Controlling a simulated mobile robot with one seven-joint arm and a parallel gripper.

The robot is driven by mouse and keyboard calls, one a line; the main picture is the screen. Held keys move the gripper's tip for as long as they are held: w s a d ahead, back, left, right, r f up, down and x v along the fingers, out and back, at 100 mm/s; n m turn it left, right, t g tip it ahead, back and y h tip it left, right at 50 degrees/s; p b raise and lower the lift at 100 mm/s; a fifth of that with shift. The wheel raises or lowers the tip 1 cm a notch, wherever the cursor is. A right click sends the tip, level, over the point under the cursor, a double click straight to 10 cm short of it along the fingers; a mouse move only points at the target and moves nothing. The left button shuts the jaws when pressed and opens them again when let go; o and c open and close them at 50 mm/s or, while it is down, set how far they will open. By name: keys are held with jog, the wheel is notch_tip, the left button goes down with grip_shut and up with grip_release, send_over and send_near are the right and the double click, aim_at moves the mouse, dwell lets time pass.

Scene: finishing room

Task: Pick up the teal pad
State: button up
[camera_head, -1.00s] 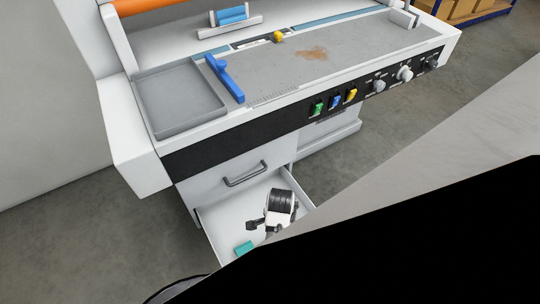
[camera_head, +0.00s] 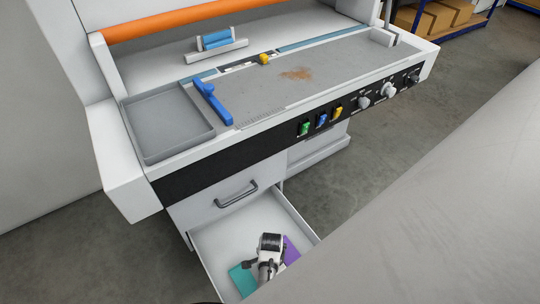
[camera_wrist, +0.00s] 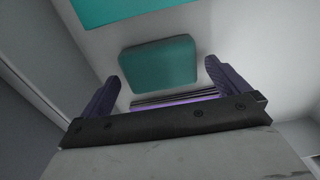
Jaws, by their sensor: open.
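The teal pad (camera_wrist: 160,62), a block with rounded corners, lies in the open drawer. In the wrist view it is ahead of my gripper (camera_wrist: 165,82), roughly between the two purple-grey fingertips. The fingers are apart with nothing clearly held between them. A second, flat teal area (camera_wrist: 122,10) shows at the top edge of the wrist view. In the head view my gripper (camera_head: 267,272) is down in the drawer, with a teal patch (camera_head: 240,278) to its left; I cannot tell which teal thing this is. My gripper hides part of the drawer floor.
The white drawer (camera_head: 222,241) stands pulled out below the workbench (camera_head: 230,140). A purple piece (camera_head: 291,250) lies right of my gripper and shows as a strip in the wrist view. The drawer walls surround my gripper closely. A grey tray (camera_head: 168,122) and blue lever (camera_head: 212,100) are above.

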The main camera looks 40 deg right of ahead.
jog(key=shift+f, duration=0.1)
jog(key=shift+c, duration=0.3)
jog(key=c, duration=0.8)
jog(key=shift+c, duration=0.2)
notch_tip(320, 180, up, 20)
